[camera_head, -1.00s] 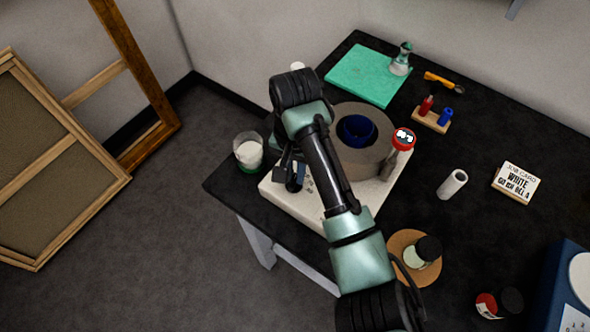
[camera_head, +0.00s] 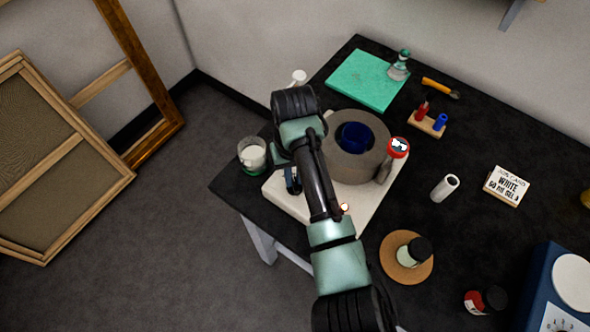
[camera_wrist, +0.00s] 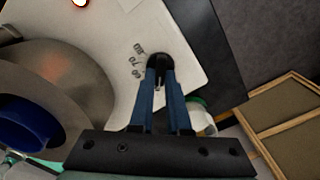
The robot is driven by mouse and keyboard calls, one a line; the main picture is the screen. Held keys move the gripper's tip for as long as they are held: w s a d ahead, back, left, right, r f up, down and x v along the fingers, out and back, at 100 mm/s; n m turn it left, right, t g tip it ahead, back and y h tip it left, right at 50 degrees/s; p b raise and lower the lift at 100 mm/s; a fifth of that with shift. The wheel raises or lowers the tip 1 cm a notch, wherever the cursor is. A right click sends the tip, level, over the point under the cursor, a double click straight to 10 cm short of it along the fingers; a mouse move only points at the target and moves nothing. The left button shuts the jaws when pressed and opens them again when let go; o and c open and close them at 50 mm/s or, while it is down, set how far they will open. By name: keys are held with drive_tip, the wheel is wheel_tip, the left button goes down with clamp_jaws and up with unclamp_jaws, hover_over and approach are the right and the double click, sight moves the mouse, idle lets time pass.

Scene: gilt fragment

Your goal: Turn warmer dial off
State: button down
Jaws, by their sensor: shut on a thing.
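The warmer is a white slab (camera_head: 368,204) near the table's left edge, with a round grey well (camera_head: 365,165) holding a blue pot (camera_head: 355,136). In the wrist view its white top (camera_wrist: 107,25) carries printed numerals beside a black dial (camera_wrist: 158,62). My gripper (camera_wrist: 159,84) has its blue fingers closed on this dial. A small lamp glows orange on the warmer (camera_head: 344,207); it also shows at the top of the wrist view (camera_wrist: 80,2). In the head view my arm mostly hides the gripper (camera_head: 292,181) and the dial.
A glass jar of white stuff (camera_head: 252,154) stands left of the warmer by the table edge. A red-topped tool (camera_head: 397,149) stands at its right. A cork disc with a jar (camera_head: 405,257), white roll (camera_head: 445,188) and card (camera_head: 506,186) lie further right.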

drive_tip(key=n+p, duration=0.2)
drive_tip(key=n, duration=0.3)
drive_tip(key=shift+a, duration=0.15)
idle(0.6)
drive_tip(key=c, duration=0.9)
unclamp_jaws()
drive_tip(key=shift+r, duration=0.15)
wheel_tip(320, 180, up, 13)
drive_tip(key=shift+f+p, duration=0.1)
drive_tip(key=shift+p, duration=1.05)
